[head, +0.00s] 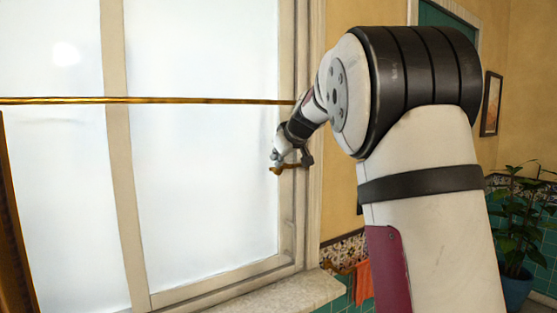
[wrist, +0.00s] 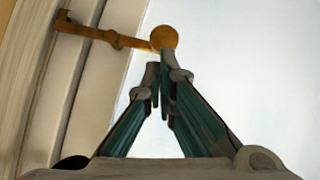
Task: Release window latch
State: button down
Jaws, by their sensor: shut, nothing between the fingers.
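The window latch (wrist: 110,38) is a brass bar with a round knob at one end, mounted on the window frame. In the wrist view it runs from the frame at the upper left to the knob at the upper middle. My gripper (wrist: 159,78) is shut and empty, its fingertips just below the knob; whether they touch it I cannot tell. In the head view my gripper (head: 290,160) is by the right side of the window, and a small piece of the latch (head: 276,170) shows beside it. The rest of the latch is hidden behind my gripper there.
The window (head: 195,160) has frosted panes and a pale frame. A brass rod (head: 180,100) crosses in front of it. A stone sill (head: 285,291) lies below, with an orange cloth (head: 363,280) to its right. A potted plant (head: 518,225) stands at the far right.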

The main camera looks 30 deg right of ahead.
aim_at(275, 171)
jog(key=shift+a+f, duration=0.1)
jog(key=shift+f, duration=0.05)
jog(key=shift+w+a+f+n+t+h+b, duration=0.15)
jog(key=shift+a+f+n+h+b, duration=0.15)
jog(key=shift+f+n+h+b, duration=0.35)
jog(key=shift+s+a+f+n+t+h+b, duration=0.2)
jog(key=shift+f+n+h+b, duration=0.25)
jog(key=shift+f+h+b, duration=0.4)
jog(key=shift+f+b, duration=0.7)
jog(key=shift+b, duration=0.2)
jog(key=shift+r, duration=0.1)
